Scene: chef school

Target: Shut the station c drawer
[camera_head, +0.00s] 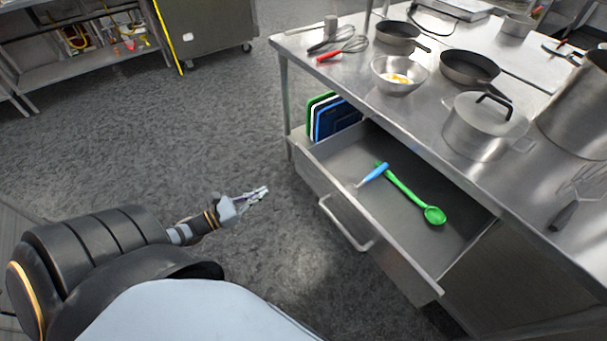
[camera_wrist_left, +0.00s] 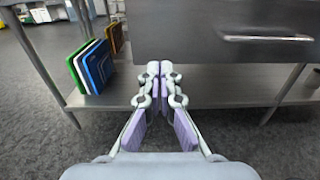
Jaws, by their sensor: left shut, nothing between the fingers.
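The drawer (camera_head: 345,172) is pulled out from under the steel table in the head view. It holds a green spoon (camera_head: 408,195) and a blue-handled tool (camera_head: 372,175). Its bar handle (camera_head: 345,226) is on the front panel. In the left wrist view the drawer front (camera_wrist_left: 225,35) fills the upper right, with the handle (camera_wrist_left: 265,38) at right. My left gripper (camera_head: 262,192) is shut and empty, left of the drawer front and apart from it. It also shows in the left wrist view (camera_wrist_left: 160,70). My right gripper is not in view.
The steel tabletop (camera_head: 340,75) carries a bowl (camera_head: 399,75), pans, whisks and a lidded pot (camera_head: 484,125). Coloured cutting boards (camera_head: 335,118) stand on the shelf below, beside the drawer. The grey floor left of the drawer is clear.

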